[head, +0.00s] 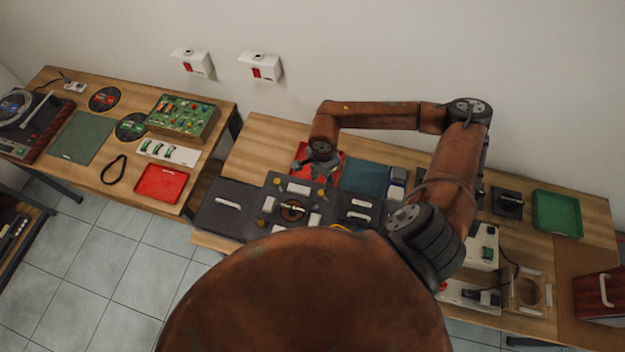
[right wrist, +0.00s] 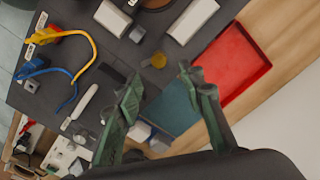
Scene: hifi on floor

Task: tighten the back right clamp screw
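The dark clamp fixture (head: 273,197) stands on the long bench, with pale blocks and small yellow screws around a round brown part (head: 292,209). The back right clamp screw (head: 321,193) is a small yellow knob near the fixture's edge. It also shows in the right wrist view (right wrist: 158,60), beyond and between my fingertips. My right gripper (head: 318,168) is above the back right of the fixture. In the right wrist view its green fingers (right wrist: 160,75) are spread apart with nothing between them, apparently not touching the screw. My left gripper is not in view.
A red tray (right wrist: 235,65) and a teal mat (right wrist: 175,108) lie beside the fixture. Blue cables (right wrist: 45,72) and yellow cables (right wrist: 75,38) lie on the dark surface. A green tray (head: 558,213) is at the bench's right. Another bench stands left, across a gap.

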